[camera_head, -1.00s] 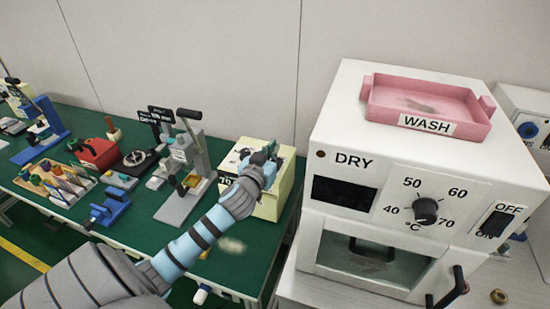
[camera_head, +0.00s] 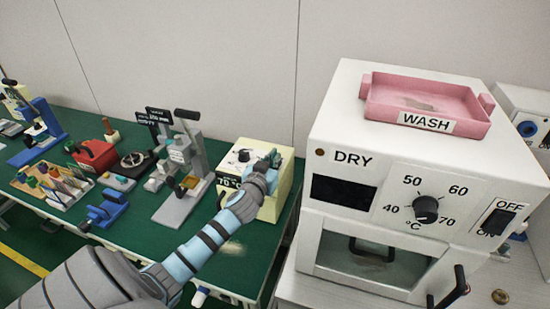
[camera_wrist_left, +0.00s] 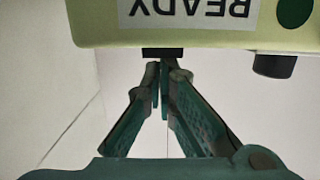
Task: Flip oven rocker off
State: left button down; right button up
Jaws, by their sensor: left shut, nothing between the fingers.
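The white oven (camera_head: 340,106) marked DRY stands at the right in the head view. Its black rocker (camera_head: 499,222) sits at the right of the front panel, between the OFF label above and the ON label below. I cannot tell which way the rocker is tilted. My left gripper (camera_head: 274,157) is shut and empty, away to the left of the oven, in front of the cream box (camera_head: 284,181). In the left wrist view its fingertips (camera_wrist_left: 160,68) are together just below a small dark block on that box's edge; contact is unclear. My right gripper is not seen.
A pink WASH tray (camera_head: 470,101) sits on the oven. The oven has a temperature knob (camera_head: 425,209) and a black door handle (camera_head: 450,292). The green bench (camera_head: 130,232) at left carries several tools, including a grey press (camera_head: 187,207). A brass ring (camera_head: 500,297) lies right of the oven.

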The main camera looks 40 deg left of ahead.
pick_arm(q)
jog(key=shift+w+r+p, duration=0.1)
jog(key=shift+r+p, duration=0.3)
jog(key=shift+p, duration=0.05)
notch_tip(320, 180, up, 3)
jog(key=p, duration=0.3)
jog(key=shift+w+r, duration=0.15)
jog(key=shift+r, duration=0.05)
jog(key=r+v, duration=0.2)
jog(key=v, duration=0.7)
jog(key=shift+s+p, duration=0.2)
jog(key=shift+p, duration=0.1)
